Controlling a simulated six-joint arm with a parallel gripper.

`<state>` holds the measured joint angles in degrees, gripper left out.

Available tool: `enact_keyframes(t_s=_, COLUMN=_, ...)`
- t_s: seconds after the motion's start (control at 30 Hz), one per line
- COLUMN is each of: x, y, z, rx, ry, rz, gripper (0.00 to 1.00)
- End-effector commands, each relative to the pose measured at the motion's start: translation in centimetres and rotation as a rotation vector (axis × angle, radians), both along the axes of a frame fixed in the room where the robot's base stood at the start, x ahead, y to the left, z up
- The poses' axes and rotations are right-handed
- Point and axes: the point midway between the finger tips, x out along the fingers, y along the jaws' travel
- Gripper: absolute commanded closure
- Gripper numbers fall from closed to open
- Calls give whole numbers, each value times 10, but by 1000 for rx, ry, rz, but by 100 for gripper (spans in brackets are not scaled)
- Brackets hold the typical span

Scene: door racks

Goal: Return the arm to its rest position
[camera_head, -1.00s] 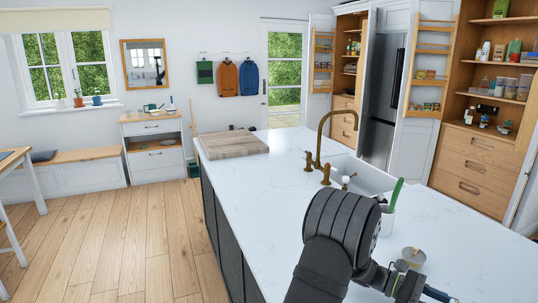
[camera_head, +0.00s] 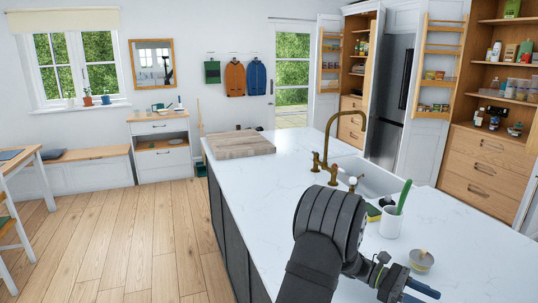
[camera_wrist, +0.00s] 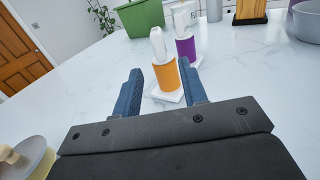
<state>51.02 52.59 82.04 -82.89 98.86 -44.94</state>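My arm reaches over the white island worktop (camera_head: 300,170) at the lower right of the head view, with its elbow bent. My gripper (camera_head: 420,292) is at the bottom edge there, low in the picture. In the wrist view my gripper (camera_wrist: 160,92) shows two blue fingers standing well apart, with nothing visibly held. A bottle with an orange label (camera_wrist: 166,76) stands on a small white base beyond the gap between the fingers. A purple-labelled bottle (camera_wrist: 186,47) is just behind it.
A lidded pot (camera_head: 421,260) and a white cup with a green brush (camera_head: 392,221) stand near my forearm. A brass tap (camera_head: 350,130), sink and wooden board (camera_head: 240,145) lie farther back. The wrist view shows a green box (camera_wrist: 139,17). Open floor (camera_head: 120,230) lies to the left.

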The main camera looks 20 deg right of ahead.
Motion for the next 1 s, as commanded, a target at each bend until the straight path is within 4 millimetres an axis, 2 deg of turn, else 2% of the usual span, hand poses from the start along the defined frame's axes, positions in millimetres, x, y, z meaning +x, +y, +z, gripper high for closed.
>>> enact_keyframes(t_s=0.1, x=23, y=11, z=0, rx=-1, ry=0, rz=3, gripper=61)
enact_keyframes(t_s=0.53, x=97, y=51, z=-3, rx=-1, ry=0, rz=1, gripper=61)
enact_keyframes(t_s=0.6, x=76, y=41, z=-1, rx=0, ry=0, rz=-6, gripper=61)
enact_keyframes(t_s=1.0, x=5, y=4, z=0, rx=0, ry=0, rz=-5, gripper=61)
